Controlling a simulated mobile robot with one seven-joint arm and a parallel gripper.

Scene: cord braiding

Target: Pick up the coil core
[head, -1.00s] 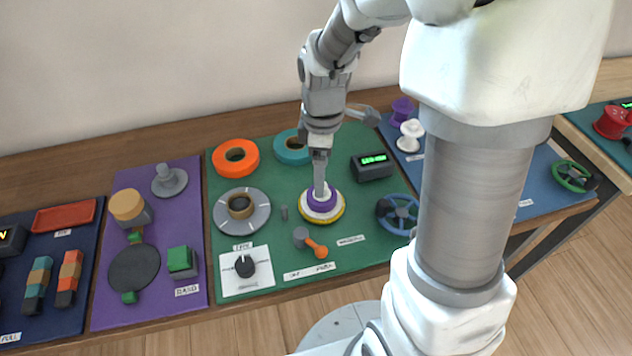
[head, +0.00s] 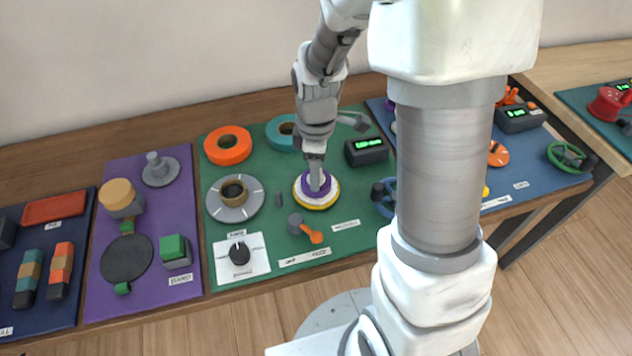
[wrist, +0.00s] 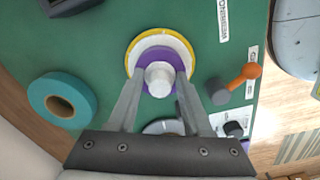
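A yellow and white disc (head: 314,206) lies on the green mat, with a purple ring (head: 306,184) and a pale central post on it. In the wrist view the purple ring (wrist: 160,53) and the white post (wrist: 159,77) show clearly. My gripper (wrist: 160,76) points down with its fingers open, one on each side of the post; whether they touch the ring cannot be told. A brown hollow core (head: 233,189) stands on a grey round plate (head: 234,211) to the left. Nothing is labelled legibly as the coil core.
An orange roll (head: 213,149) and a teal roll (head: 276,132) lie behind. A dark box with a green display (head: 367,151) and a blue wheel (head: 386,200) are to the right. An orange-handled crank (head: 307,230) and a knob panel (head: 241,259) are in front.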

